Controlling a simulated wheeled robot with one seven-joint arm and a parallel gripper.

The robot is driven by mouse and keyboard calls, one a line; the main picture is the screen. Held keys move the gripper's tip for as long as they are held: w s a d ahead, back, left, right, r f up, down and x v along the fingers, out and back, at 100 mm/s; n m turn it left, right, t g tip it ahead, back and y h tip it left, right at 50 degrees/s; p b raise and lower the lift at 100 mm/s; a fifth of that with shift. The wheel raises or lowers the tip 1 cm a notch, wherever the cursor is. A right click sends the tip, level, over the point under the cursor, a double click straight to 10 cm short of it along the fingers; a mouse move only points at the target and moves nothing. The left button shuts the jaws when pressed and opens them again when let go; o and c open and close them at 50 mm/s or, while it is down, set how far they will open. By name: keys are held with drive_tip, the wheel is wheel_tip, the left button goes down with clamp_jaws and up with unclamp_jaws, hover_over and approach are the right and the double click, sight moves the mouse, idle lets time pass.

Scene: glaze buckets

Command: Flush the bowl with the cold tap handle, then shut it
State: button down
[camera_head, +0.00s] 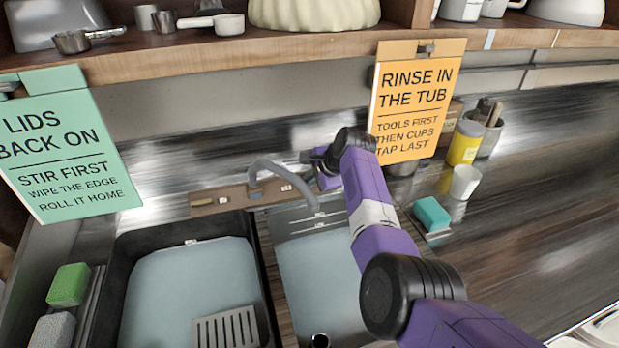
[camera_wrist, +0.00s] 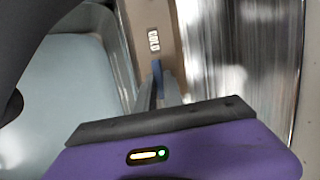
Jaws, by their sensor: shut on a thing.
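The grey tap spout (camera_head: 282,168) arches from a brown wooden panel (camera_head: 236,196) over the sink bowl (camera_head: 312,262). No water stream can be made out. The bowl is partly hidden by my arm. My gripper (camera_head: 318,165) is at the panel, just right of the spout. In the wrist view the fingers (camera_wrist: 160,92) are shut on a narrow blue piece, which looks like the cold tap handle (camera_wrist: 157,68). A small white label (camera_wrist: 154,40) sits on the panel beyond it. Most of the handle is hidden, so its turn angle cannot be told.
A dark tub (camera_head: 135,240) with a pale interior and slotted plate (camera_head: 226,328) stands left of the bowl. An orange sign (camera_head: 415,98) hangs close to my gripper.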

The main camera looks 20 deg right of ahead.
drive_tip(key=shift+m, duration=0.3)
drive_tip(key=c, duration=1.5)
unclamp_jaws()
drive_tip(key=shift+o, duration=0.2)
drive_tip(key=shift+s+r, duration=0.1)
drive_tip(key=v, duration=0.7)
drive_tip(key=shift+s+r, duration=0.2)
drive_tip(key=shift+d, duration=0.1)
